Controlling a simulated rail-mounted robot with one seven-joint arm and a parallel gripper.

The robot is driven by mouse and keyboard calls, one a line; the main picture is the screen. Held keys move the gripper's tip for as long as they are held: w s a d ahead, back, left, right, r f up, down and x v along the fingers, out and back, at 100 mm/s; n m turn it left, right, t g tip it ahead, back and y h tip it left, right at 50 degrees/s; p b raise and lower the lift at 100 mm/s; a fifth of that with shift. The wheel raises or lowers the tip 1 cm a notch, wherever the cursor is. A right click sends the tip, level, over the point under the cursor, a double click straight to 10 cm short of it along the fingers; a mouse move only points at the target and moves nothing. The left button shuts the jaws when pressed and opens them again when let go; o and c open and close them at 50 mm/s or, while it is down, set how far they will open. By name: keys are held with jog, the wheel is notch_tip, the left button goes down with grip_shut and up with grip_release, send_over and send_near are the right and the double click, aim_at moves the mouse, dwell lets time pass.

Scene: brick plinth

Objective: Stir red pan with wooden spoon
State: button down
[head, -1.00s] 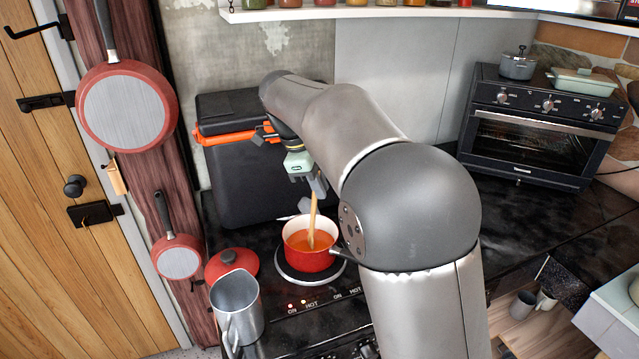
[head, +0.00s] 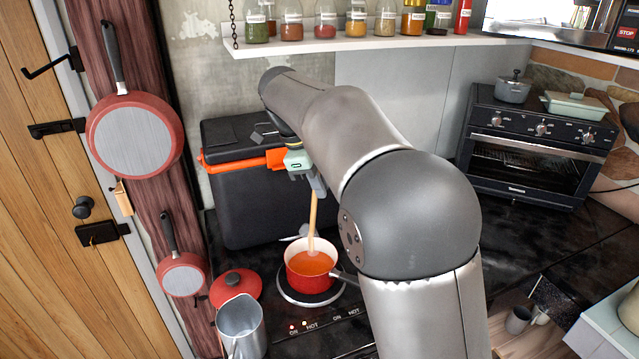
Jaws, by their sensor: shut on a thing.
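The red pan (head: 309,284) sits on the round hob plate in the head view and holds orange liquid (head: 310,264). Its handle points right and goes behind my arm. My gripper (head: 317,188) is above the pan, shut on the upper end of the wooden spoon (head: 313,222). The spoon stands nearly upright, with its lower end over the pan's far side at the liquid. I cannot tell how deep its tip is.
A red lid (head: 236,288) and a metal jug (head: 241,325) stand left of the pan. A black box with an orange handle (head: 265,195) is behind. Red pans (head: 137,138) hang at left. A shelf of jars (head: 400,38) is above; an oven (head: 530,150) stands right.

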dwell(0.4)
notch_tip(320, 180, up, 5)
jog(key=p, duration=0.4)
dwell(0.9)
